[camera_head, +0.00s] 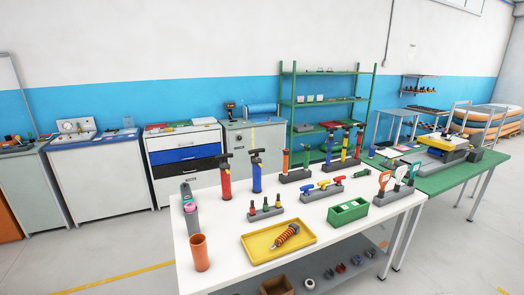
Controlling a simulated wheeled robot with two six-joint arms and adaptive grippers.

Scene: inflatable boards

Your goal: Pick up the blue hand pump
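A blue hand pump (257,176) with a black T-shaped handle stands upright at the back left of the white table (330,219). A red hand pump (225,180) of like shape stands upright just left of it, with a small gap between them. Neither of my grippers shows in this view, and nothing touches the blue pump.
A yellow tray (260,256) holds a coiled tool. An orange cup (200,258), a grey holder (190,218), a green box (347,212) and small tool racks (265,213) also stand on the table. A green table (445,180) adjoins at right.

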